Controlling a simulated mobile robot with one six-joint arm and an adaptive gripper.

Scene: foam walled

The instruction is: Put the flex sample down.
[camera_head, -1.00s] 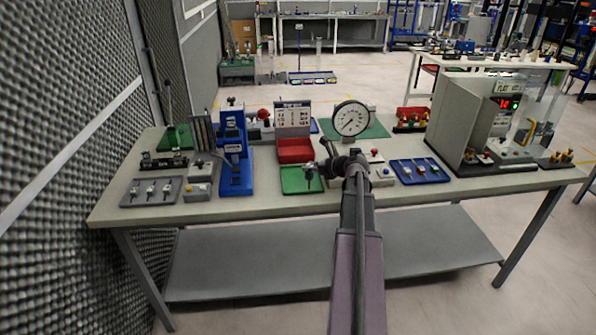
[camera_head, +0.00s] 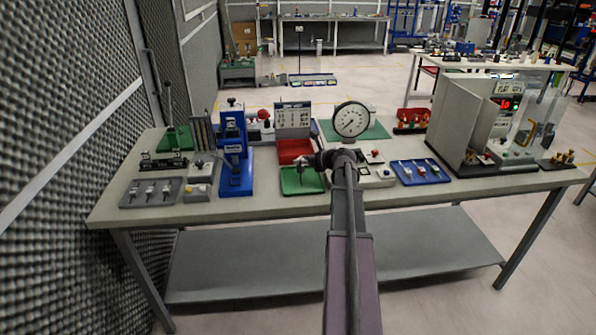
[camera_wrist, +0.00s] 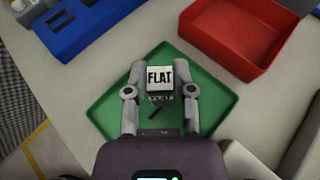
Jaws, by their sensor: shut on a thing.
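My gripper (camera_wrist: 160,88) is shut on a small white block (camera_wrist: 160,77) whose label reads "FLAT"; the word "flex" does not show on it. A small dark part shows under the block. In the wrist view the block is over the green tray (camera_wrist: 212,108), with a finger on each side. Whether it touches the tray is unclear. In the head view my gripper (camera_head: 304,164) is above the green tray (camera_head: 310,187) at the table's front middle, and the block is too small to read.
A red bin (camera_head: 290,152) stands just behind the tray. A blue press (camera_head: 234,160) is to the left, and a blue tray (camera_head: 420,177) with small samples to the right. A dial gauge (camera_head: 351,119) stands behind. Some bare table lies along the front edge.

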